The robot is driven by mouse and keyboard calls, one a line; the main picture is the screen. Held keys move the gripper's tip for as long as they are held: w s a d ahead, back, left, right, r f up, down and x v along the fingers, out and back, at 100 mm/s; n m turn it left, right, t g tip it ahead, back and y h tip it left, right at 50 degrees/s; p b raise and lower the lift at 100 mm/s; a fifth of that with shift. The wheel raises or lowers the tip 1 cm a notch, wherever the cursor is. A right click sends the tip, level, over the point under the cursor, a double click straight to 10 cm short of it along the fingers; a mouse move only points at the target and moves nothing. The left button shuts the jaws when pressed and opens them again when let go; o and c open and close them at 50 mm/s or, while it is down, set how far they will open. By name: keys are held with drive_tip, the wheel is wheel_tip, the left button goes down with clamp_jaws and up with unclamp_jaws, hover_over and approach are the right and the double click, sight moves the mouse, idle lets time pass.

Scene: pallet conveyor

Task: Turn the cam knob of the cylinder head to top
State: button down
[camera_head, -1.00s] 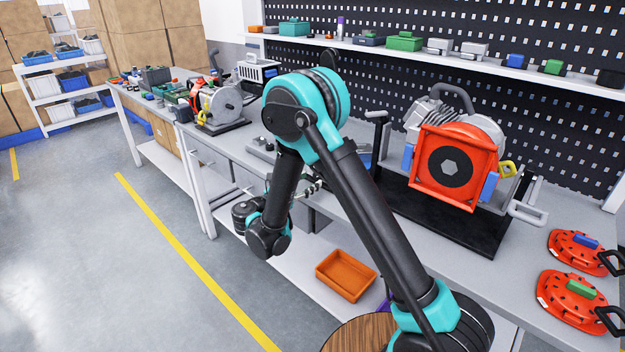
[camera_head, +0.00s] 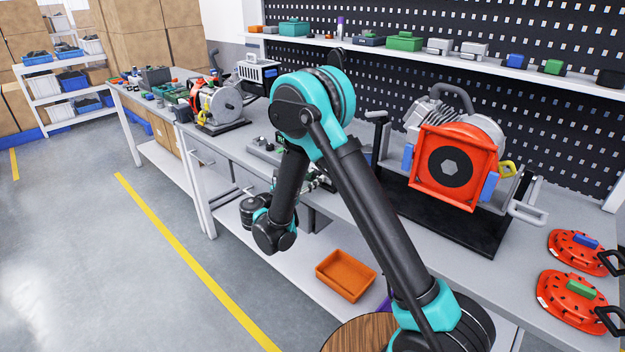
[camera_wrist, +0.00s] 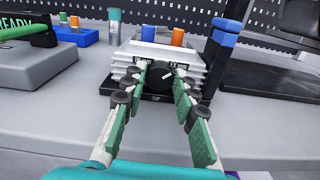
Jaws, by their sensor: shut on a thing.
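The cylinder head (camera_wrist: 196,72) is a pale finned block on a black base, in the middle of the wrist view. Its round black cam knob (camera_wrist: 160,77) faces me, with a white pointer mark slanting to the upper right. Small labels are on the front; I cannot read them all. My gripper (camera_wrist: 160,80) has its two fingers on either side of the knob and is shut on it. In the head view my arm hides the cylinder head and most of the gripper.
A blue-topped post (camera_wrist: 222,48) stands close right of the head. A grey box with a green READY display (camera_wrist: 22,32) is at left. Blue and orange cylinders (camera_wrist: 177,37) rise behind the knob. A large orange-framed engine (camera_head: 455,165) stands farther right on the bench.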

drive_tip(key=m, duration=0.4)
drive_tip(key=shift+m, duration=0.3)
drive_tip(key=c, duration=1.2)
unclamp_jaws()
